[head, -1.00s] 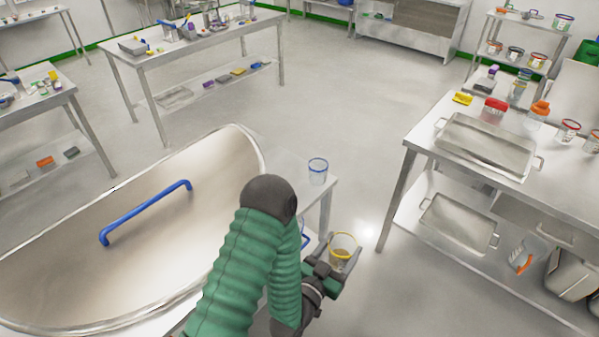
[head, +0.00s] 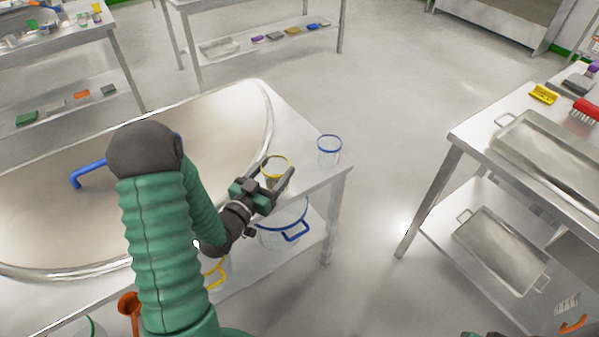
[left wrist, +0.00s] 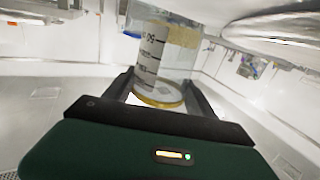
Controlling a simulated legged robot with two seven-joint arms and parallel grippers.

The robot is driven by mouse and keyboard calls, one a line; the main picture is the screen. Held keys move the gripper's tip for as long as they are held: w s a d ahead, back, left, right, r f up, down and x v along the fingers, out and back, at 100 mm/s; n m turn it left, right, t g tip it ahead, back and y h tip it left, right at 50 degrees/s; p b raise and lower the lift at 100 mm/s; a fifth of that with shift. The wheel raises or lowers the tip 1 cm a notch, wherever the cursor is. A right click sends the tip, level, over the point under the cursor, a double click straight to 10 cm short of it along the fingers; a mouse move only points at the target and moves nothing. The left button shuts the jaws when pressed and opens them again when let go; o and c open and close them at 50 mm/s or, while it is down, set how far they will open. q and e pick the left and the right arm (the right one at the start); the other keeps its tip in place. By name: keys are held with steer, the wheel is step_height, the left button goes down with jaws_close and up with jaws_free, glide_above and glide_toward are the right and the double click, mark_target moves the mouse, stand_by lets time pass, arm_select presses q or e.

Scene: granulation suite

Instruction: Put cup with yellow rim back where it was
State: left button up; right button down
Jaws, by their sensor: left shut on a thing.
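The cup with yellow rim (head: 274,166) is clear, with brown contents, and sits between the fingers of my left gripper (head: 279,170). My left gripper is shut on it, near the right end of the steel table (head: 312,178) beside the large basin. I cannot tell whether the cup's base touches the tabletop. In the left wrist view the cup (left wrist: 155,60) shows dark graduation marks and its yellow rim, between both fingers. A clear cup with blue rim (head: 329,151) stands on the table corner, right of the held cup and apart from it.
A blue-handled container (head: 283,236) stands on the shelf below. Another bench with a steel tray (head: 548,165) is at the right, across open floor.

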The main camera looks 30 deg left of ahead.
arm_select(q)
steer(key=w+f, duration=0.1)
steer(key=w, duration=0.2)
steer(key=w+d+f+b, duration=0.1)
steer(key=w+f, duration=0.1)
steer(key=w, duration=0.1)
steer(key=w+d+f, duration=0.1)
steer(key=w, duration=0.2)
steer(key=shift+w+f, duration=0.2)
steer(key=shift+w, duration=0.1)
steer(key=shift+d, duration=0.1)
arm_select(e)
steer(key=shift+w+d+f, duration=0.1)
steer(key=shift+d+f, duration=0.1)
steer(key=shift+f, duration=0.5)
arm_select(q)
steer(key=shift+b, duration=0.35)
steer(key=o, duration=1.3)
steer(key=shift+o, duration=0.2)
arm_select(e)
steer(key=shift+f, duration=0.1)
